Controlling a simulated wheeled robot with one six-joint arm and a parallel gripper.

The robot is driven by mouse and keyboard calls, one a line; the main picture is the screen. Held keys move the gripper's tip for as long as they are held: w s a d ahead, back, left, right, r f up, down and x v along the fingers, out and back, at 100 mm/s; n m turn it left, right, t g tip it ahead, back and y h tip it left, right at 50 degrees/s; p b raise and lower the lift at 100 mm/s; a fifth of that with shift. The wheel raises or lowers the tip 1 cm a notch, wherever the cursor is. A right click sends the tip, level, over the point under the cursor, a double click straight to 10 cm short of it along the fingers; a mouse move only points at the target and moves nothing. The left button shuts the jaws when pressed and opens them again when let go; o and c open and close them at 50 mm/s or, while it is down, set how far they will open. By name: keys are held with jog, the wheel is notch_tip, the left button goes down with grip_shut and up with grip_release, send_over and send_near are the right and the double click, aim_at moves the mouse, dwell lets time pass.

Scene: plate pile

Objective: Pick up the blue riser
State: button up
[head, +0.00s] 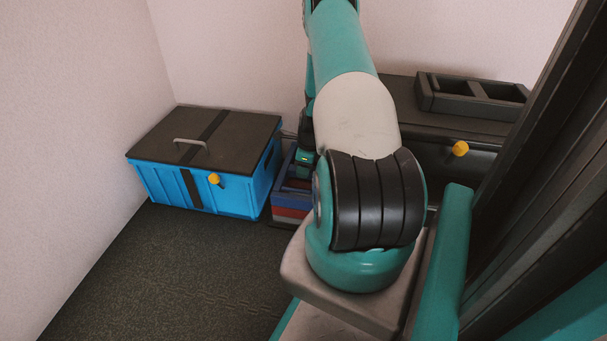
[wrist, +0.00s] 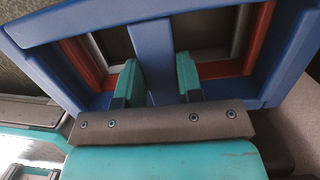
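The blue riser (wrist: 58,78) is a rectangular frame with a crossbar. It fills much of the wrist view, and its crossbar runs between the two teal fingers of my gripper (wrist: 159,78). The fingers are spread, one on each side of the crossbar, which lies slightly slanted to them. Whether they touch it is hard to tell. A red frame shows inside and beneath the blue one, with a grey one below. In the head view the blue riser (head: 290,199) tops the pile beside the blue box, and my arm hides part of it and most of my gripper.
A blue box (head: 165,184) with a dark lid, handle and yellow knob stands just left of the pile. A dark cabinet (head: 400,90) carrying a divided black tray (head: 428,98) stands at the right. Open dark floor (head: 170,265) lies in front of the box.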

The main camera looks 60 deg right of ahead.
grip_shut()
jog(key=shift+r, duration=0.2)
